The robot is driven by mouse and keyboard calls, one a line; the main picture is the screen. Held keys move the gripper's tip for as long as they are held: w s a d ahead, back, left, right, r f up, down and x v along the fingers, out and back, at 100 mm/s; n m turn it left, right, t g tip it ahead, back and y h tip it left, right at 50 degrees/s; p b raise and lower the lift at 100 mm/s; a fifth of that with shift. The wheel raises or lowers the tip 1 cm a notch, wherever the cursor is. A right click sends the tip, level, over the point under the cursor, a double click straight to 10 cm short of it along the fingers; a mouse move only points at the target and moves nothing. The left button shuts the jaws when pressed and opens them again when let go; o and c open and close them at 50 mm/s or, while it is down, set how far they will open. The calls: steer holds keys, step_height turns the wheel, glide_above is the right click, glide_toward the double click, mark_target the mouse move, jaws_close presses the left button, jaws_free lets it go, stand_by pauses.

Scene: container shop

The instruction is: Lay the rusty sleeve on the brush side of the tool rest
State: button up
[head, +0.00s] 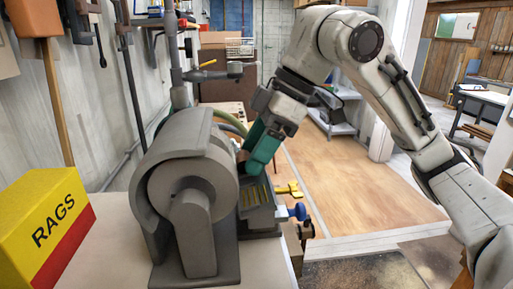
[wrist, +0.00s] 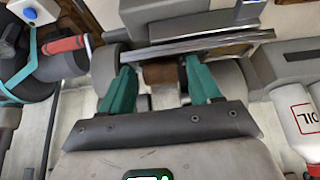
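The grey tool rest (head: 262,216) sits at the right side of a grey wheel machine (head: 190,190) in the head view. My gripper (head: 258,160) is low beside the machine, above the rest, its teal fingers pointing down. In the wrist view my gripper (wrist: 160,72) has its fingers apart with a brown piece, apparently the rusty sleeve (wrist: 161,75), between the tips.
A yellow and red RAGS box (head: 48,232) stands at the left on the bench. A blue knob (head: 299,211) and a yellow wing handle (head: 289,189) are right of the rest. The wrist view shows a white OIL bottle (wrist: 298,120) at the right and a red-handled tool (wrist: 64,45) at the left.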

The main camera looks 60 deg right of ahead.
steer(key=shift+o, duration=0.7)
steer(key=v, duration=1)
steer(key=shift+r, duration=0.4)
steer(key=shift+s+d, duration=0.1)
